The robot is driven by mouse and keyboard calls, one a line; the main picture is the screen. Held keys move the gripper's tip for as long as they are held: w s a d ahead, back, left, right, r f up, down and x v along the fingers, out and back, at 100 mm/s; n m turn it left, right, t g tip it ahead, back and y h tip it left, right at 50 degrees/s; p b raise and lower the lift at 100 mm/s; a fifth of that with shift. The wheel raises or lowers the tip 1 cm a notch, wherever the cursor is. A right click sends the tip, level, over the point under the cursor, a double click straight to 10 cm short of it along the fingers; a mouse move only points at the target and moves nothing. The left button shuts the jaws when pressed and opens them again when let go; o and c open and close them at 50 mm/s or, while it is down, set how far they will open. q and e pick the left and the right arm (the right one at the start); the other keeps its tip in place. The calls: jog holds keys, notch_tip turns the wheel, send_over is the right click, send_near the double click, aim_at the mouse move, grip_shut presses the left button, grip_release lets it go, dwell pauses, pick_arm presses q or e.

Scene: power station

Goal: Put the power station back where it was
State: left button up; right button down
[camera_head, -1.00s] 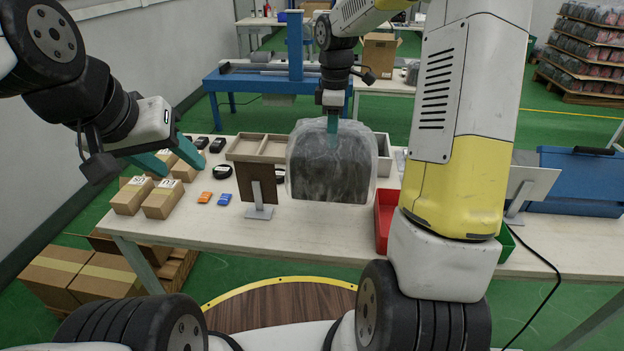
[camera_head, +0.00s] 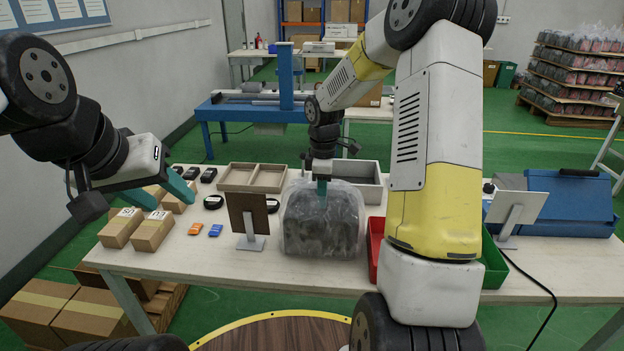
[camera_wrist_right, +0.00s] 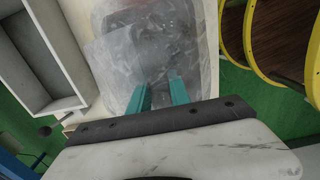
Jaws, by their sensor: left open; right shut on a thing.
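The power station (camera_head: 322,222) is a dark block inside a clear plastic bag. It is at the middle of the white table (camera_head: 300,268), upright, at or just above the tabletop; I cannot tell if it touches. My right gripper (camera_head: 321,187) is above it and shut on the bagged top. In the right wrist view the bag (camera_wrist_right: 150,45) fills the upper middle, with the teal fingers of the right gripper (camera_wrist_right: 158,90) against it. My left gripper (camera_head: 165,193) is open and empty over the left part of the table, near the cardboard boxes.
Small cardboard boxes (camera_head: 153,231) stand at the left. A tilted brown panel on a stand (camera_head: 248,215) is just left of the power station. A grey bin (camera_head: 368,185) is behind it, a red bin (camera_head: 375,240) to its right. A wooden tray (camera_head: 252,177) lies behind the panel.

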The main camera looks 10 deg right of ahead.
jog(key=shift+w, duration=0.1)
jog(key=c, duration=1.2)
grip_release()
jog(key=shift+f, duration=0.1)
jog(key=s+r+m+t, duration=0.1)
jog(key=s+r, duration=0.1)
jog(key=r, duration=0.6)
jog(key=s+r+m, duration=0.1)
jog(key=s+r, duration=0.2)
jog(key=r, duration=0.6)
jog(key=s+a+r+m+t+y, duration=0.1)
jog(key=s+r+m+t, duration=0.1)
jog(key=s+m, duration=0.4)
jog(key=s+a+r+m+t+y, duration=0.1)
jog(key=s+m, duration=0.5)
jog(key=s, duration=0.7)
jog(key=shift+s+r+t, duration=0.25)
jog(key=shift+r+t, duration=0.3)
jog(key=shift+t, duration=0.55)
jog(key=shift+a, duration=0.1)
